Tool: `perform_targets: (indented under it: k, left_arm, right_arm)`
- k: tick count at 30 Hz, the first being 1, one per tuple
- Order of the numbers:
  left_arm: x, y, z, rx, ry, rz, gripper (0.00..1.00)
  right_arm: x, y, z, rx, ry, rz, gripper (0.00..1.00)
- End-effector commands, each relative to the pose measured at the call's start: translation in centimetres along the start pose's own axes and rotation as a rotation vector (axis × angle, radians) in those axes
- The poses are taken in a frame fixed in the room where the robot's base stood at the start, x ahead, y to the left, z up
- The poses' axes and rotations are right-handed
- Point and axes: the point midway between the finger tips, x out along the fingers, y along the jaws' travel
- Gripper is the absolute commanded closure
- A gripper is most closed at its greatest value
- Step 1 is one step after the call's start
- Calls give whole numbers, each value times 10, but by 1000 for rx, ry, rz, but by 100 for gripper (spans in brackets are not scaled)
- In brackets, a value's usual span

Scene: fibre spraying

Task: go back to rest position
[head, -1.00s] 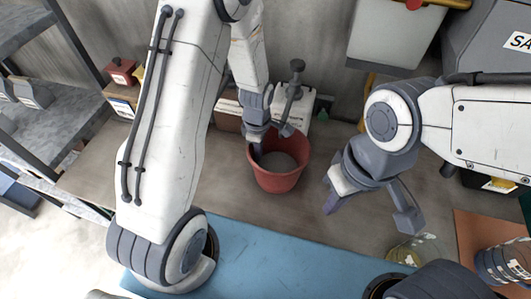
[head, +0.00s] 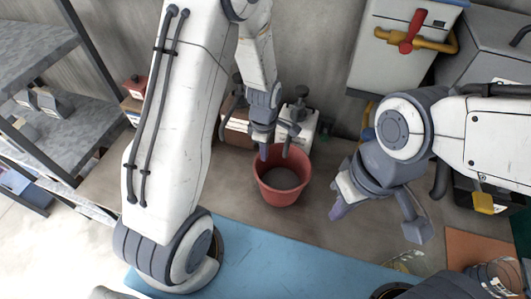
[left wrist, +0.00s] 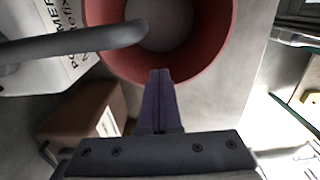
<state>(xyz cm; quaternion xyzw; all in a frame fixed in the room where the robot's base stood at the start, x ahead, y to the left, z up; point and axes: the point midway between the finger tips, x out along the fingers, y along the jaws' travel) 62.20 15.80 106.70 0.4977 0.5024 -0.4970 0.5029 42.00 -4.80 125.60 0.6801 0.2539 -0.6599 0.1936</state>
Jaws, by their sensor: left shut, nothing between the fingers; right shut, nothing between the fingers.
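My left gripper (head: 264,156) is shut and empty, pointing down at the back rim of a red bucket (head: 283,196). In the left wrist view its purple fingers (left wrist: 160,75) are together, over the near edge of the bucket (left wrist: 215,50); I cannot tell whether they touch it. The bucket stands upright on the table, with grey content inside. My right gripper (head: 338,210) is shut and empty, hanging to the right of the bucket, apart from it.
A white container (head: 303,125) and a brown box (head: 235,125) stand behind the bucket. A grey box with a red-and-yellow valve (head: 410,40) is at the back right. A metal shelf (head: 40,50) is at left. A blue mat (head: 270,255) lies in front.

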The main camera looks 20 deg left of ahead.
Motion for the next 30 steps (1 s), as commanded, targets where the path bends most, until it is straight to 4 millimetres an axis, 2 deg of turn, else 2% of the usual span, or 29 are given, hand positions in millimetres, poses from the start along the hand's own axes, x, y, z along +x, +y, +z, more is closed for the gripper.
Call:
perform_targets:
  k: [2, 10, 14, 17, 22, 27, 30]
  left_arm:
    - [-10, 0, -1, -1, 0, 0, 100]
    - [-11, -1, 1, 15, 0, 0, 100]
    - [-20, -8, 19, 185, -3, 10, 100]
    - [-34, -26, 45, 468, -9, 22, 100]
    - [-59, -83, 88, 1101, -21, 45, 100]
    - [-71, -147, 107, 1695, -36, 70, 100]
    - [-74, -176, 110, 1951, -44, 84, 100]
  right_arm:
    - [-9, -1, 0, 0, 0, 0, 100]
    - [-7, 0, 0, 0, 0, 0, 100]
    - [8, 1, 0, 1, 0, 0, 100]
    - [27, 2, 2, 2, 0, 0, 100]
    - [64, 5, 4, 5, 0, 0, 100]
    - [94, 7, 5, 8, 0, 0, 100]
    - [105, 8, 6, 9, 0, 0, 100]
